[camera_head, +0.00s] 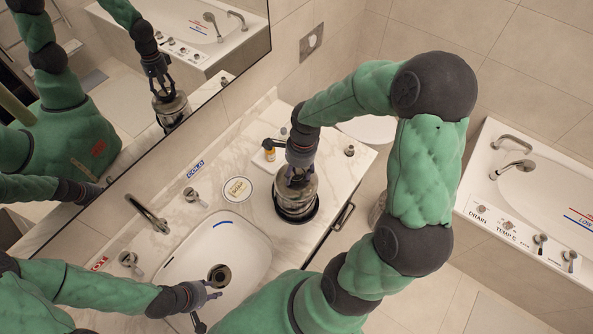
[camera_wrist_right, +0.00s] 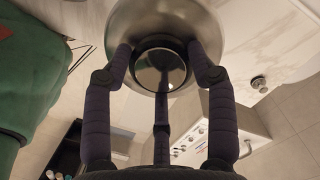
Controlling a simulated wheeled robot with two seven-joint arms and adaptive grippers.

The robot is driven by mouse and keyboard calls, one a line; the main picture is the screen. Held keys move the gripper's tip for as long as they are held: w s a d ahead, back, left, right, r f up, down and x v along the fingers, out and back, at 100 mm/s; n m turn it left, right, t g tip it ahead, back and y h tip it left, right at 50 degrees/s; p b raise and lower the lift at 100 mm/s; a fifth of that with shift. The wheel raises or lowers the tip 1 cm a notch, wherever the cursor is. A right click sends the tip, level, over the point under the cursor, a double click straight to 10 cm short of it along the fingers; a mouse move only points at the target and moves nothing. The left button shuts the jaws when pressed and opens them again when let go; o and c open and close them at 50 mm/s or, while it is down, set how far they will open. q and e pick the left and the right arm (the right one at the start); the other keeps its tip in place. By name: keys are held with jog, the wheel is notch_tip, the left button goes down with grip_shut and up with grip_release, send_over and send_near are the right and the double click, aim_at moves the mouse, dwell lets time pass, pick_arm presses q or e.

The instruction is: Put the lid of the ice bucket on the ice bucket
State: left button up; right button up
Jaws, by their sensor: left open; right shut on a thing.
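The silver ice bucket (camera_head: 295,207) stands on a round black base on the marble counter, right of the sink. My right gripper (camera_head: 298,176) points down over it and is shut on the lid. In the right wrist view the lid's round, dark-rimmed knob (camera_wrist_right: 160,68) sits between the fingers of the gripper (camera_wrist_right: 165,62), with a wide silver disc behind it. The lid is at the bucket's top; whether it rests on the rim or hovers just above, I cannot tell. My left gripper (camera_head: 207,308) is open and empty above the sink.
The white sink (camera_head: 180,262) and its tap (camera_head: 148,219) lie left of the bucket. A round soap dish (camera_head: 237,189) and a small bottle (camera_head: 270,153) stand close by. A mirror (camera_head: 215,95) runs along the back. A bathtub (camera_head: 535,185) is at the right.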

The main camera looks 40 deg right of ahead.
aim_at(301, 172)
jog(key=shift+f, duration=0.15)
jog(key=shift+f+b, duration=0.3)
jog(key=shift+b, duration=0.1)
jog(key=o, duration=1.4)
jog(key=shift+r, duration=0.2)
jog(key=shift+r+p, duration=0.25)
jog(key=shift+p, duration=0.2)
notch_tip(301, 172, up, 12)
jog(key=d, duration=0.1)
jog(key=shift+s+d, duration=0.15)
jog(key=shift+s, duration=0.1)
jog(key=shift+p, duration=0.35)
